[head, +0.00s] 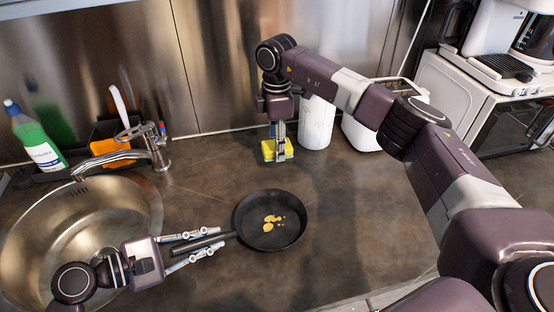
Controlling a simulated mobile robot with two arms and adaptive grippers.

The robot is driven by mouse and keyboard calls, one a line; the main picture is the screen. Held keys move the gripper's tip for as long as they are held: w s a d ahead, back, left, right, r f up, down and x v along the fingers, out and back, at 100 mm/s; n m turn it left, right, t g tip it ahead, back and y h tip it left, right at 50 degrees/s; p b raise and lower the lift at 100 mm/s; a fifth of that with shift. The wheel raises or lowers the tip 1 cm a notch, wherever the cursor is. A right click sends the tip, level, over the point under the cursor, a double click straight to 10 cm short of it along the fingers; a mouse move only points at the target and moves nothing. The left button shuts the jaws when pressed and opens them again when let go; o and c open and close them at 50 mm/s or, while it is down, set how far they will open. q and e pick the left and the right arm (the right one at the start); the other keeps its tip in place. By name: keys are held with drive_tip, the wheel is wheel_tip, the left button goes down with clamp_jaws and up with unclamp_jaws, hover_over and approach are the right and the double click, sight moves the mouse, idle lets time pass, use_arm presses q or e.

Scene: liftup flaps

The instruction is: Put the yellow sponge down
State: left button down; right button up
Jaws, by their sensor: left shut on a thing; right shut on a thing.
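The yellow sponge (268,152), with a green part, is at the back of the counter near the wall. My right gripper (280,149) points down from above and is shut on it. The sponge is at or just above the counter; I cannot tell whether it touches. My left gripper (217,239) has its fingers on either side of the handle of the black frying pan (285,238) and is shut on it. Several yellowish bits (271,221) lie in the pan. The pan is on the counter.
The round sink (140,195) with a faucet (115,157) is at left. Behind it stand a green bottle (38,143) and an orange caddy (103,146). A white canister (316,122) stands right of the sponge. A coffee maker (500,45) sits on a white oven (455,98). The counter between sponge and pan is clear.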

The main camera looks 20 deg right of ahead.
sight(277, 166)
drive_tip(key=shift+f, duration=2.5)
drive_tip(key=o, duration=1)
drive_tip(key=shift+f, duration=0.1)
wheel_tip(277, 166, up, 12)
drive_tip(key=shift+r, duration=0.15)
drive_tip(key=shift+o, duration=0.7)
